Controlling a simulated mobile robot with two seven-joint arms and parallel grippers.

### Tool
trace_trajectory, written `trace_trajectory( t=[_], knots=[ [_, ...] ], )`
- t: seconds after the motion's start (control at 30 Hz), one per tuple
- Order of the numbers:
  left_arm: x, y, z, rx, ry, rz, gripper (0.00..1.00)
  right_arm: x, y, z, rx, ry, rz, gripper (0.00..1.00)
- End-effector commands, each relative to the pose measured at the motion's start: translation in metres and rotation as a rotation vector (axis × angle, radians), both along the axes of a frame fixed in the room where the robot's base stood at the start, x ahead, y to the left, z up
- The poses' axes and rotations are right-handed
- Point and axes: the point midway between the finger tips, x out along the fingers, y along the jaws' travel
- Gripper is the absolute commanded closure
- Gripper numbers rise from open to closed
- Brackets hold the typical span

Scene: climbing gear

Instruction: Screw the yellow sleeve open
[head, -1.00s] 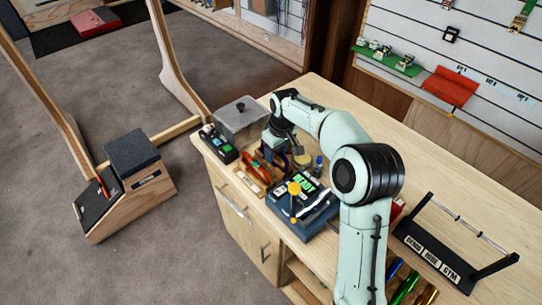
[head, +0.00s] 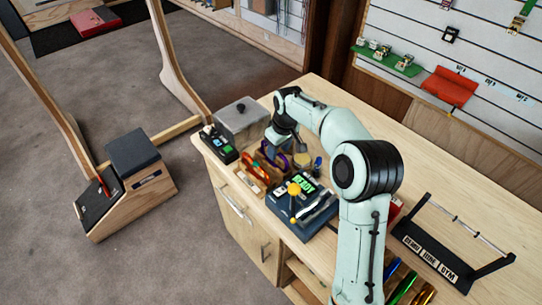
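My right gripper (head: 278,146) is low over the far left part of the wooden counter (head: 440,155), at a purple carabiner (head: 271,155). Its fingertips are too small and partly hidden to tell whether they are open or touch the carabiner. An orange-red carabiner (head: 257,172) stands just in front of it. I cannot make out a yellow sleeve on either carabiner. A yellow round knob (head: 294,188) shows on a dark blue device (head: 289,220) with a lit green display, nearer than the gripper. My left gripper is not in view.
A black rack (head: 432,252) and several coloured tubes (head: 402,288) are at the right front. The counter's back right is clear.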

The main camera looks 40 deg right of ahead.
Motion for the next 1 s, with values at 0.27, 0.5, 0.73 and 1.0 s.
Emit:
trace_trajectory(
  t=[0.27,0.5,0.73,1.0],
  knots=[
    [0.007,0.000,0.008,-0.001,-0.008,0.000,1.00,0.000,-0.001,0.012,-0.002,-0.002,-0.001,0.53],
    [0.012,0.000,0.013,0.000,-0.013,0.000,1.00,0.001,-0.001,0.021,-0.002,-0.002,-0.001,0.53],
    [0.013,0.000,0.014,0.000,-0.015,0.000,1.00,0.000,-0.001,0.021,-0.001,0.000,0.000,0.53],
    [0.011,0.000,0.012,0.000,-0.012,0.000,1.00,0.000,0.003,0.021,-0.001,0.000,0.001,0.53]
  ],
)
